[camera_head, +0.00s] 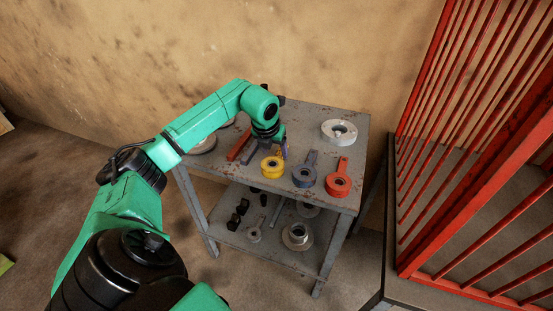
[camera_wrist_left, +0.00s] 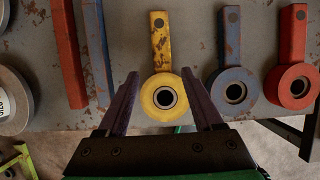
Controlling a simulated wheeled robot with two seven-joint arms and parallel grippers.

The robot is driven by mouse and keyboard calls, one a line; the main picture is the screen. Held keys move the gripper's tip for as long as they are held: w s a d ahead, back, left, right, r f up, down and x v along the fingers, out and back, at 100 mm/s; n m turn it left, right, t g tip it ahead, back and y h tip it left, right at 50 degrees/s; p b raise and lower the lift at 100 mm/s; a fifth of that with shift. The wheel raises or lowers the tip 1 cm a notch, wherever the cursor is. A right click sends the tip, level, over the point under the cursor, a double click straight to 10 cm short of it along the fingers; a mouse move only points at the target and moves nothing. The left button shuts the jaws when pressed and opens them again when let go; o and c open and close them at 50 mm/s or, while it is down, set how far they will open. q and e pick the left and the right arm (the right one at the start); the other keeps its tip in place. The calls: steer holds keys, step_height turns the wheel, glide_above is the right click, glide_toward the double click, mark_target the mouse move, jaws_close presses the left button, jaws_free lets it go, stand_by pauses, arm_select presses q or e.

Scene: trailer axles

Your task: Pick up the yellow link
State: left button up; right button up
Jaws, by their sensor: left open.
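The yellow link (camera_head: 271,167) lies on the top of the grey table, near its front edge. In the left wrist view the yellow link (camera_wrist_left: 164,97) shows a round ring end with a dark hole and a flat bar pointing away. My left gripper (camera_head: 281,152) is over the table at the yellow link, its arm hiding part of the bar in the head view. In the left wrist view my left gripper (camera_wrist_left: 164,88) is open, with one finger on each side of the ring end. I cannot tell its height above the table. My right gripper is not in view.
A blue-grey link (camera_head: 304,174) and a red-orange link (camera_head: 338,182) lie to the right of the yellow one. Red and grey bars (camera_wrist_left: 68,50) lie to its left. A white ring (camera_head: 339,131) sits farther back. A red barred cage (camera_head: 470,150) stands right of the table (camera_head: 358,118).

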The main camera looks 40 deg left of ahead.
mark_target(278, 157)
arm_select(q)
steer(key=x, duration=0.3)
steer(key=shift+w+d+f, duration=0.1)
steer(key=shift+w+f, duration=0.1)
steer(key=shift+w, duration=0.05)
steer(key=shift+r, duration=0.1)
jaws_close()
steer(key=shift+s, duration=0.15)
stand_by(0.8)
